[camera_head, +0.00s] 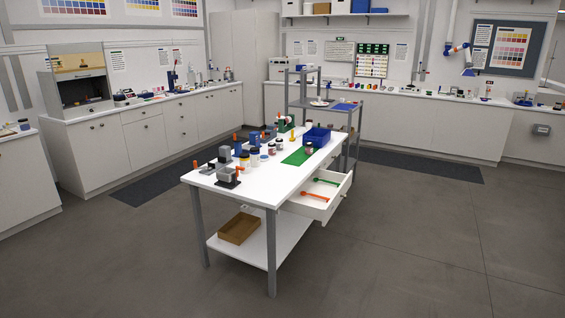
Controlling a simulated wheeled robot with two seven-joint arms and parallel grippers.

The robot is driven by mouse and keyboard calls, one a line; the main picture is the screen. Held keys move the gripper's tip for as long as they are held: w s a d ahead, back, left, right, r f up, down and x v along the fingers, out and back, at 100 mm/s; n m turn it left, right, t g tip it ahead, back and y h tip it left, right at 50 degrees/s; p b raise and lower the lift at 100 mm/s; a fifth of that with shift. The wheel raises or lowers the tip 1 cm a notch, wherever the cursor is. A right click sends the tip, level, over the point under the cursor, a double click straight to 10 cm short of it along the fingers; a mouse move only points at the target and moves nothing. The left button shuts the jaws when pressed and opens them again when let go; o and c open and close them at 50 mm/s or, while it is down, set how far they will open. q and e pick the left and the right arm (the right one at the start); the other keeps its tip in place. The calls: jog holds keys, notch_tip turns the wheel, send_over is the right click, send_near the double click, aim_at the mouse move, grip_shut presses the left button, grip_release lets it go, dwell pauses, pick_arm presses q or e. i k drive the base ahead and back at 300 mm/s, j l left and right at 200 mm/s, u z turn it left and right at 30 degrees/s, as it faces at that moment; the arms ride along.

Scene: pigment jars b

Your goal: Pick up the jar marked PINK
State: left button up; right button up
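Several small jars stand on the white table (245,190) in the middle of the room. Among them are a jar with a dark lid (254,157), a jar near the middle (272,148) and a reddish jar (309,148) beside the green mat. Their labels are too small to read, so I cannot tell which jar is marked PINK. Neither of my grippers is in view.
A blue bin (317,136) and a green mat (297,157) are on the table. An open drawer (322,202) with green and orange tools juts out at its right. A brown tray (239,229) sits on the lower shelf.

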aim_at(308, 146)
jog(key=i+z, duration=0.15)
jog(key=i, duration=0.4)
jog(key=i+j+z, duration=0.2)
jog(key=i, duration=0.3)
jog(key=i+j+z, duration=0.15)
jog(key=i, duration=0.4)
